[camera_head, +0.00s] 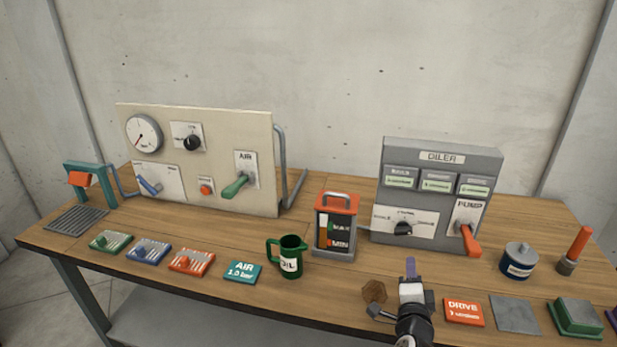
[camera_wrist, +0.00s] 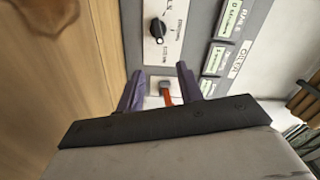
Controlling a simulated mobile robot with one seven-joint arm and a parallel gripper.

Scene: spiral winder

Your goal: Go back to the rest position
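My gripper (camera_head: 411,268) is over the front edge of the table, right of centre in the head view. In the wrist view its two purple fingers (camera_wrist: 162,88) stand apart with nothing held between them. The wrist view faces the grey OILER panel (camera_wrist: 200,45). The panel's red-orange PUMP lever (camera_wrist: 167,97) shows beyond the gap between the fingers, apart from them. In the head view the OILER panel (camera_head: 440,160) stands at the back right, with its orange PUMP lever (camera_head: 468,240) pointing down and a black selector knob (camera_head: 403,228).
Near my gripper are a brown hexagonal piece (camera_head: 374,291), a red DRIVE card (camera_head: 464,311) and a grey plate (camera_head: 515,313). A green OIL jug (camera_head: 290,258), a red-topped lantern-like box (camera_head: 335,225) and a blue can (camera_head: 518,260) stand on the table. A beige gauge panel (camera_head: 225,130) is at left.

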